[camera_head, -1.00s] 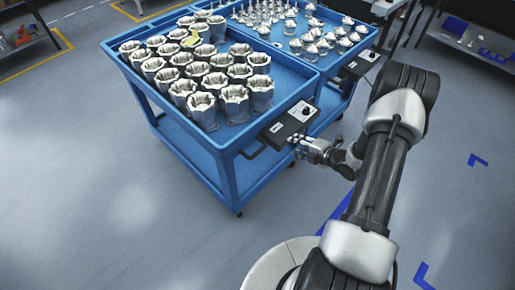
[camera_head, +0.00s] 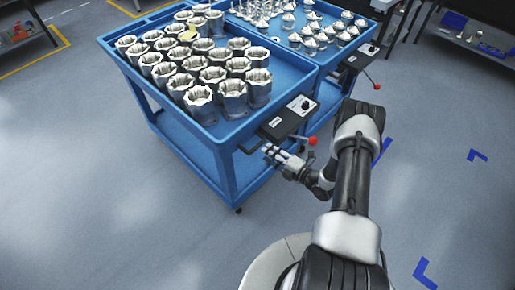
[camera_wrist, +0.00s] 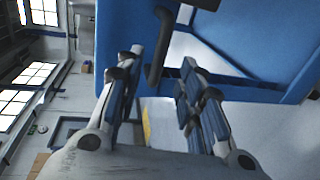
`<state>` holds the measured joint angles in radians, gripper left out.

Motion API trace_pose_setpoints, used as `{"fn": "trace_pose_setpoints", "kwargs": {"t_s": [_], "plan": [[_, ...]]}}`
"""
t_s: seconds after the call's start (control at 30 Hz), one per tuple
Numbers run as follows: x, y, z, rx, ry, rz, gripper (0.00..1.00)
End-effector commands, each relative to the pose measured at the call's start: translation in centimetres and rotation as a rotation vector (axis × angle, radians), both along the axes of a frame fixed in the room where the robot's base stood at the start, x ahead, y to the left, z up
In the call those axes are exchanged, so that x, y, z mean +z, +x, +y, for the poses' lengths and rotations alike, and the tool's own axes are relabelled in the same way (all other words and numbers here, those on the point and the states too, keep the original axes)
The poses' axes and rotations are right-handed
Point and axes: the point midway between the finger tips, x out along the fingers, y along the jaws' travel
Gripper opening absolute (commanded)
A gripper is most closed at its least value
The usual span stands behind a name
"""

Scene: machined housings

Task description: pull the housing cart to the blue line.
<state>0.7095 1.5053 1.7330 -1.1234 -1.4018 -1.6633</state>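The blue housing cart (camera_head: 222,160) stands at centre left, its top tray holding several silver machined housings (camera_head: 233,97). Its black handle (camera_head: 250,148) sticks out from the near right end and shows as a dark bent bar (camera_wrist: 158,55) in the wrist view. My gripper (camera_head: 270,152) is right beside the handle. In the wrist view my gripper (camera_wrist: 160,62) is open, with the bar seen ahead between the fingertips, apart from them. Blue floor marks (camera_head: 424,274) and (camera_head: 478,156) lie to the right; a blue stretch (camera_head: 381,151) is partly hidden by my arm.
A black control box (camera_head: 288,119) with a red-knobbed lever (camera_head: 312,140) sits above the handle. A second blue cart (camera_head: 330,98) with conical metal parts stands close behind, with its own red knob (camera_head: 376,86). The grey floor (camera_head: 450,200) at the right is mostly clear.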

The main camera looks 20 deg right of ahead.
Motion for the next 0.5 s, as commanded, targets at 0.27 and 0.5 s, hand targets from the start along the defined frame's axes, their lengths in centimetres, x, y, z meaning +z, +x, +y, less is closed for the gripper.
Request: {"fn": "trace_pose_setpoints", "kwargs": {"t_s": [0.27, 0.5], "plan": [[-1.3, 4.8, 2.3, 0.002, -0.001, -0.002, 0.35], [-1.5, 6.5, 3.0, 0.0, 0.001, -0.001, 0.35]]}}
